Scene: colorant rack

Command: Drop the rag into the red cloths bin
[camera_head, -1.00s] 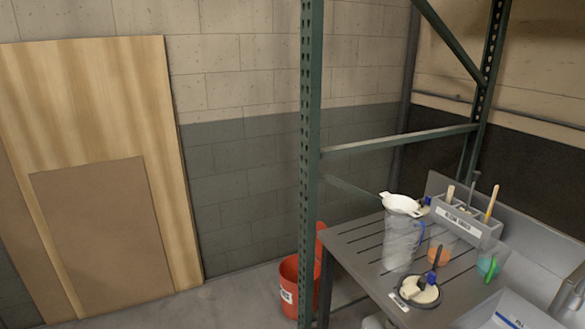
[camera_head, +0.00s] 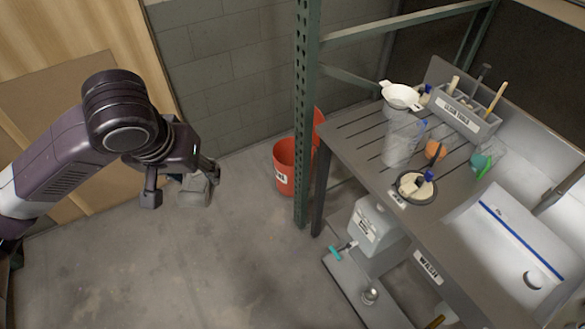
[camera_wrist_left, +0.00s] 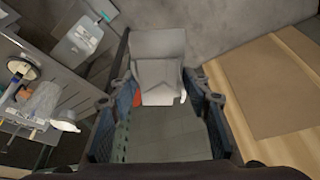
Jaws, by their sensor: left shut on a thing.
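My left gripper (camera_head: 181,184) is shut on a grey rag (camera_head: 195,191) and holds it in the air over open floor, left of the red bin. In the left wrist view the rag (camera_wrist_left: 158,78) is between the two fingers. The red cloths bin (camera_head: 286,166) stands on the floor behind the green rack post, with its red lid raised at the back right. The post and table corner hide part of it. In the left wrist view only slivers of red show beside the rag (camera_wrist_left: 137,100). My right gripper is not in view.
A green rack post (camera_head: 304,120) stands just right of the bin. A slatted table (camera_head: 345,145) holds a strainer, a clear jug and a tool caddy (camera_head: 462,115). A grey jug (camera_head: 372,225) is below. Wooden panels (camera_head: 60,100) lean at left. Floor between gripper and bin looks clear.

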